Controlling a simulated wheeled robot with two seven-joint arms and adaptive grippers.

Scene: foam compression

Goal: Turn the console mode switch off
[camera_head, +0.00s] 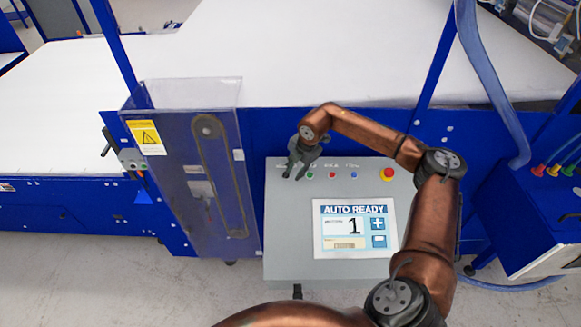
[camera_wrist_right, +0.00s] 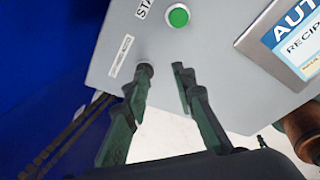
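The grey console (camera_head: 285,235) stands in front of me with a lit screen (camera_head: 352,228) reading "AUTO READY". My right gripper (camera_head: 297,174) is over the console's upper left corner and covers the mode switch there. In the right wrist view the right gripper (camera_wrist_right: 161,72) is open, with a clear gap between its dark green fingers. The dark round mode switch (camera_wrist_right: 145,69) shows at the left fingertip, beside a small label, and is partly hidden by that finger. Whether they touch, and which way the switch points, I cannot tell. My left gripper is not in view.
A green button (camera_wrist_right: 178,17) lies close to the switch. Red and blue buttons (camera_head: 354,175) and a red emergency stop (camera_head: 387,174) sit further right along the console's top. A clear guard panel (camera_head: 190,195) stands just left of the console.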

